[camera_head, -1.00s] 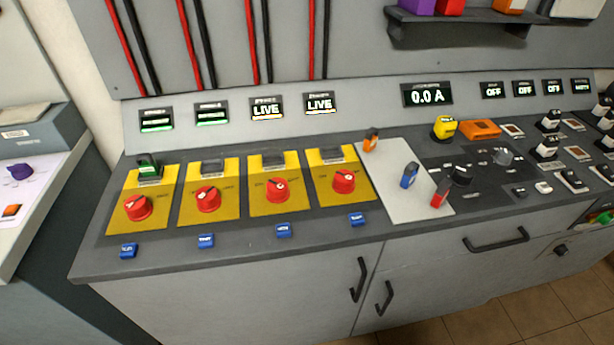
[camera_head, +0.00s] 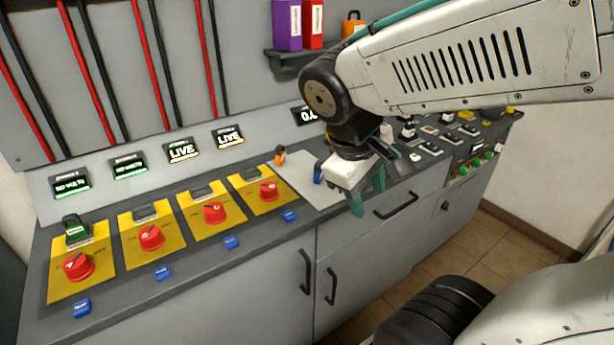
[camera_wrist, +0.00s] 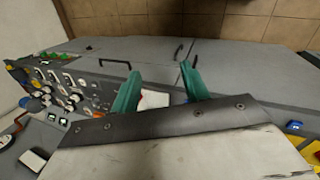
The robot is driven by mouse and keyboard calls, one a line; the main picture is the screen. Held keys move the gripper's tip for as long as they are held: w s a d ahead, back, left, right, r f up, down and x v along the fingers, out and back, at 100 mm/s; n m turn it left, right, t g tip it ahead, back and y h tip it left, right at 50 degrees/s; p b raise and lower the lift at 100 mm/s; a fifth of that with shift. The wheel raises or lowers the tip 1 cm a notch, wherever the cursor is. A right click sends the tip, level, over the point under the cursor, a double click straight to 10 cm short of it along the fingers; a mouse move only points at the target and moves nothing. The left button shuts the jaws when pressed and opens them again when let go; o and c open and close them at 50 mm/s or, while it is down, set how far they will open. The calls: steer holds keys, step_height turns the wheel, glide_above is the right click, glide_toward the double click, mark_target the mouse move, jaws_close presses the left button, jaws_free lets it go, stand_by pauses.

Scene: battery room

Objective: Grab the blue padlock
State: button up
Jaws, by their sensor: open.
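The blue padlock (camera_head: 318,172) stands on the pale mat (camera_head: 300,175) on the console top, partly hidden by my gripper. An orange padlock (camera_head: 280,156) stands near the mat's back left corner. My gripper (camera_head: 368,192) is in front and to the right of the blue padlock in the head view, with its teal fingers pointing down. It is open and empty. In the wrist view the two teal fingers (camera_wrist: 160,90) are spread, with part of the pale mat between them. The red padlock is hidden in the head view behind my gripper.
Left of the mat are several yellow panels with red rotary knobs (camera_head: 215,212) and blue tags (camera_head: 231,242) along the front edge. Switches (camera_head: 430,150) fill the console's right. A shelf with binders (camera_head: 287,25) hangs above.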

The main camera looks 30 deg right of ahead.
steer(key=w+d+f+n+h, duration=0.2)
steer(key=w+d+n+h, duration=0.2)
steer(key=w+d, duration=0.2)
steer(key=n+t+h, duration=0.3)
steer(key=n+t, duration=0.4)
steer(key=n, duration=1.1)
glide_toward(316, 174)
steer(key=x, duration=0.5)
steer(key=shift+d+r, duration=0.1)
steer(key=shift+d, duration=0.1)
steer(key=x, duration=0.7)
steer(key=shift+w+d+f, duration=0.1)
steer(key=shift+w+f, duration=0.1)
steer(key=shift+f, duration=0.1)
steer(key=shift+t, duration=0.3)
jaws_close()
